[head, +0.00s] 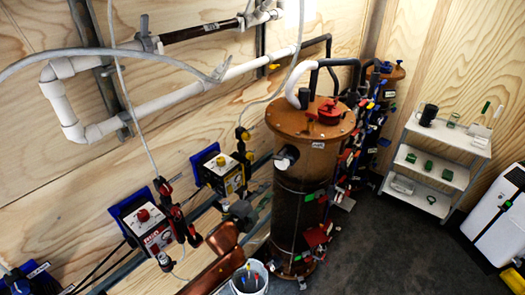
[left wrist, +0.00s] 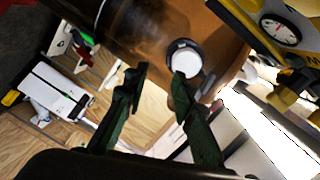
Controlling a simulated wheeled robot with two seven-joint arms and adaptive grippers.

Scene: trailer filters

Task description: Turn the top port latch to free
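The tall brown tank (head: 303,195) stands in the middle of the head view. A round port with a white face and a dark collar (head: 285,158) sits high on its side. I cannot tell its latch apart from the collar. The same port (left wrist: 185,57) is in the left wrist view, ahead of the fingers. My left gripper (head: 243,211) is dark and lies below and left of the port. In the left wrist view the gripper (left wrist: 156,80) is open and empty, its right fingertip overlapping the port's lower edge; contact is not clear. My right gripper is not in view.
A red fitting (head: 328,112) and a black-and-white pipe (head: 301,85) are on the tank top. Pump boxes (head: 146,228) line the wall at left. A bucket of tools (head: 249,279) stands in front. A white shelf (head: 436,165) is at right, with clear dark floor between.

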